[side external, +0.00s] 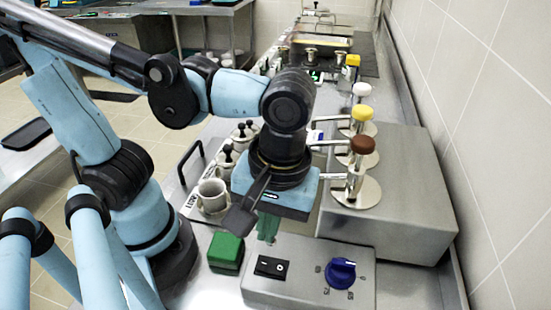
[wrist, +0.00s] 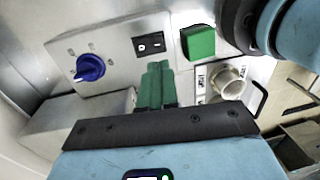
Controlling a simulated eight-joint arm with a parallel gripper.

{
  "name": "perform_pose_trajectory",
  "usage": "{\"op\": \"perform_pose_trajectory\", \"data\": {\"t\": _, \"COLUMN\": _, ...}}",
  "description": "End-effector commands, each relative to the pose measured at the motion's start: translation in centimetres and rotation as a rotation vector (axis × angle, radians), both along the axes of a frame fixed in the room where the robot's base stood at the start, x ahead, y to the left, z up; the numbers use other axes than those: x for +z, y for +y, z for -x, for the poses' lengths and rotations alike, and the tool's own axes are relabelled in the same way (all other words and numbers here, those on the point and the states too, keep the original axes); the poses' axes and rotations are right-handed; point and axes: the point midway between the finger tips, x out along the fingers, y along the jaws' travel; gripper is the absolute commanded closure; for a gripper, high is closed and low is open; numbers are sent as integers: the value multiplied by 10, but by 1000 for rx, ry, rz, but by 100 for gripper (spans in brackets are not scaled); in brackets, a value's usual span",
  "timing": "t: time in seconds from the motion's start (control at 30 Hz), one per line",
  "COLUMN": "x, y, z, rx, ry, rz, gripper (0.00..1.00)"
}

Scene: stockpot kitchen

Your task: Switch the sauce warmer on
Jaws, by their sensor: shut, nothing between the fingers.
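The sauce warmer (side external: 405,205) is a steel box with pump heads on top, at the right in the side view. In front of it is a grey control box (side external: 310,290) with a black rocker switch (side external: 271,267) and a blue knob (side external: 341,272). The switch (wrist: 148,43) and knob (wrist: 90,68) also show in the wrist view. I cannot tell which way the rocker is pressed. My gripper (side external: 267,238) is shut and empty, its green fingers pointing down just above and behind the switch. In the wrist view, the fingertips (wrist: 156,66) appear just below the switch, apparently apart from it.
A green block (side external: 226,251) sits left of the control box. A white mug (side external: 212,195) and several lidded containers stand in a rack behind it. Pumps with brown (side external: 363,145) and yellow (side external: 361,112) tops stand close right of my wrist. A tiled wall bounds the right.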

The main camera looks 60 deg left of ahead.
Motion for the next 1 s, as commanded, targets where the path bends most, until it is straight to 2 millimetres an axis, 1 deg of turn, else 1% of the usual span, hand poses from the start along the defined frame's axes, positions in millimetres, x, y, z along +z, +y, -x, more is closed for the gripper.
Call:
{"op": "perform_pose_trajectory", "data": {"t": 0.03, "x": -7, "y": 1, "z": 1, "rx": 0, "ry": 0, "rz": 0, "gripper": 100}}
{"op": "perform_pose_trajectory", "data": {"t": 0.2, "x": -28, "y": 2, "z": 2, "rx": 0, "ry": 0, "rz": 0, "gripper": 100}}
{"op": "perform_pose_trajectory", "data": {"t": 0.5, "x": -59, "y": 5, "z": 5, "rx": 0, "ry": -1, "rz": 1, "gripper": 100}}
{"op": "perform_pose_trajectory", "data": {"t": 0.7, "x": -70, "y": 6, "z": 6, "rx": 0, "ry": -1, "rz": 1, "gripper": 100}}
{"op": "perform_pose_trajectory", "data": {"t": 1.0, "x": -73, "y": 7, "z": 6, "rx": 0, "ry": -1, "rz": 1, "gripper": 100}}
